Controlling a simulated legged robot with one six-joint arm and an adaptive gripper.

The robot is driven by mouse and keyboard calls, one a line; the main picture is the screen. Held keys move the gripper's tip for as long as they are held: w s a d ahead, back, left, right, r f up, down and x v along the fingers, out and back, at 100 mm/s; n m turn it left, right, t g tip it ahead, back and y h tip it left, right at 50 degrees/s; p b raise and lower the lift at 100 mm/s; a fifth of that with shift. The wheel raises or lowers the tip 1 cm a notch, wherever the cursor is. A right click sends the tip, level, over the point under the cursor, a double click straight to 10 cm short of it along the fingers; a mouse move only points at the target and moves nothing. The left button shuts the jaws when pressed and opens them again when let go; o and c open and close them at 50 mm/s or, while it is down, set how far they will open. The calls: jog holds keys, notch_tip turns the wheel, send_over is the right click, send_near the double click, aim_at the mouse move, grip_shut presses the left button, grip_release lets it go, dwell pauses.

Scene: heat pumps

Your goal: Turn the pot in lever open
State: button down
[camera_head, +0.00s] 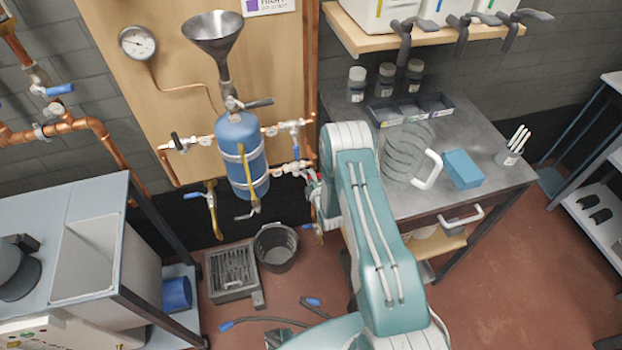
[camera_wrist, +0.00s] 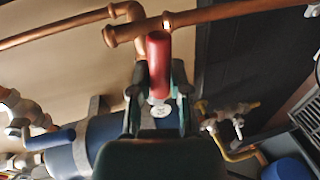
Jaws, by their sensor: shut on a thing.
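The blue pot (camera_head: 240,152) hangs upright on the wooden board, with valves and copper pipes on both sides. My gripper (camera_wrist: 159,82) is shut on a red lever handle (camera_wrist: 158,50) in the wrist view, with one finger on each side. The blue pot also shows below and left of the fingers in the wrist view (camera_wrist: 62,160). In the head view my gripper (camera_head: 317,197) is at the valves right of the pot, largely hidden by my arm. I cannot tell the lever's exact angle.
A metal funnel (camera_head: 212,40) stands above the pot. Copper pipes (camera_wrist: 220,12) cross close beyond the fingers. A yellow-handled valve (camera_wrist: 235,145) is right of them. A bucket (camera_head: 276,248) and hoses lie below on the floor. A grey workbench (camera_head: 480,195) stands at the right.

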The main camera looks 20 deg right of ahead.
jog(key=shift+w+a+r+n, duration=0.1)
jog(key=shift+r+n, duration=0.2)
jog(key=shift+n, duration=0.2)
jog(key=c, duration=0.6)
grip_release()
jog(key=shift+a, duration=0.1)
jog(key=shift+s, duration=0.3)
jog(key=s, duration=0.3)
jog(key=s+r, duration=0.1)
jog(key=s, duration=0.3)
jog(key=s+r, duration=0.1)
jog(key=s, duration=0.3)
jog(key=shift+s+r, duration=0.1)
